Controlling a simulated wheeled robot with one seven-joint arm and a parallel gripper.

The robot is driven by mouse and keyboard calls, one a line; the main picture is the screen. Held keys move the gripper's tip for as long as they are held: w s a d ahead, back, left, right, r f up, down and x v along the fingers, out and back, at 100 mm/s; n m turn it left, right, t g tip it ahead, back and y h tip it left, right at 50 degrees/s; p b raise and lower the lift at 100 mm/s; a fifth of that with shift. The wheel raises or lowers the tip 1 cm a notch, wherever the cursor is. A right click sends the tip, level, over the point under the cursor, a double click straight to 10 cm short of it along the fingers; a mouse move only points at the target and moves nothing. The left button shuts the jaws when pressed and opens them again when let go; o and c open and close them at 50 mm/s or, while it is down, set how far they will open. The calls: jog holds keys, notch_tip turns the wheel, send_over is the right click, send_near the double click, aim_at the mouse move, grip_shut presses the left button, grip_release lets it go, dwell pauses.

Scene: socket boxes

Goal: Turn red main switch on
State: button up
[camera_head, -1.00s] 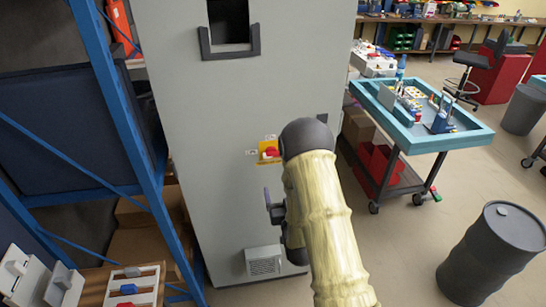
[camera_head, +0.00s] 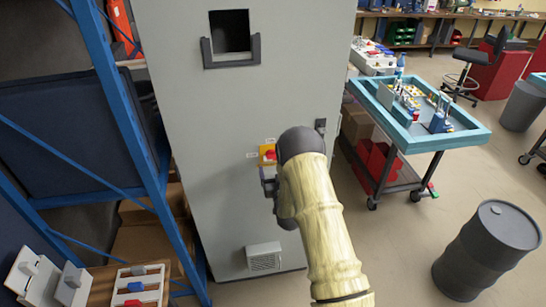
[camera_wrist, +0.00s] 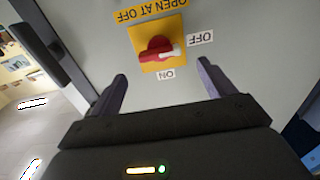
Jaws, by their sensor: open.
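The red main switch (camera_wrist: 157,50) is a red rotary knob on a yellow plate (camera_wrist: 146,36) on the grey cabinet door. In the wrist view it appears upside down, and the knob's pale-tipped handle points toward the OFF label (camera_wrist: 201,38). The ON label (camera_wrist: 167,74) is on the side nearer my gripper. In the head view the red switch (camera_head: 270,155) shows just left of my arm, partly covered. My gripper (camera_wrist: 162,82) is open and empty, its two fingers spread on either side below the switch, apart from the knob.
The tall grey cabinet (camera_head: 190,110) has a dark handle (camera_wrist: 38,38) at its edge. A blue shelf frame (camera_head: 118,110) stands close on the left. A teal-topped cart (camera_head: 425,140) and a dark barrel (camera_head: 487,250) are on the right, with open floor between.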

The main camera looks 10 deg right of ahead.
aim_at(273, 159)
jog(key=shift+w+p, duration=1.1)
jog(key=shift+w, duration=1.85)
jog(key=c, duration=1)
